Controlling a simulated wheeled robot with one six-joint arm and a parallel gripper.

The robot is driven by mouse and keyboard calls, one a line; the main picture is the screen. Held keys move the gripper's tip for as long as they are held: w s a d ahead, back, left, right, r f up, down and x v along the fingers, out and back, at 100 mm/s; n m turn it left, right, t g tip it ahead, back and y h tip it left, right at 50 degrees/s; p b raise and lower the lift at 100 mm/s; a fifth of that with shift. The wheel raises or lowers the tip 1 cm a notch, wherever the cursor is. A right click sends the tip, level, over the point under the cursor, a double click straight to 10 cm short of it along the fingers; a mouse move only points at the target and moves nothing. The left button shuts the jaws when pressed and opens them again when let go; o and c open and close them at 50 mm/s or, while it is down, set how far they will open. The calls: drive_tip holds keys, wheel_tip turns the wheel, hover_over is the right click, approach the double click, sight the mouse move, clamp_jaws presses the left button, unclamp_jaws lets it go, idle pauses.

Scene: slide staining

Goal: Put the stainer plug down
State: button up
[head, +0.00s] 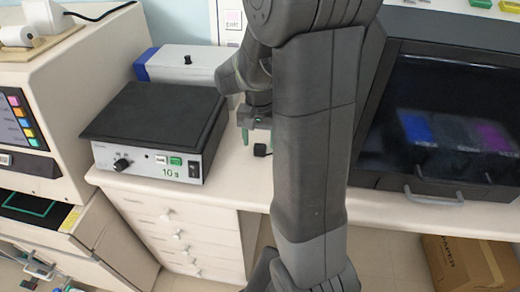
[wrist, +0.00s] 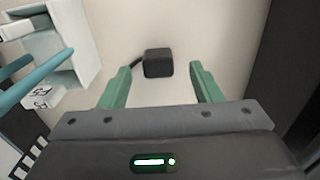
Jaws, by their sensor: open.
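The stainer plug (head: 260,150) is a small black block on the white counter, just right of my gripper (head: 246,134) in the head view. In the wrist view the plug (wrist: 158,63) lies on the pale surface with a short dark cord at its left. It sits ahead of and between the green fingertips of my gripper (wrist: 158,76). The fingers are apart and nothing is between them. The plug appears free of both fingers. My arm hides part of the counter in the head view.
A hot plate (head: 160,120) with a black top stands left on the counter (head: 235,190). A blue and white box (head: 185,65) is behind it. A dark-windowed stainer cabinet (head: 440,110) stands right. A wall socket (head: 232,20) is at the back. A cardboard box (head: 460,262) is below.

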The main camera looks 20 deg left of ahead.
sight(260, 145)
wheel_tip(260, 145, down, 3)
drive_tip(key=shift+d+f, duration=0.1)
drive_tip(key=shift+f, duration=0.05)
drive_tip(key=shift+c, duration=0.2)
drive_tip(key=c, duration=1.1)
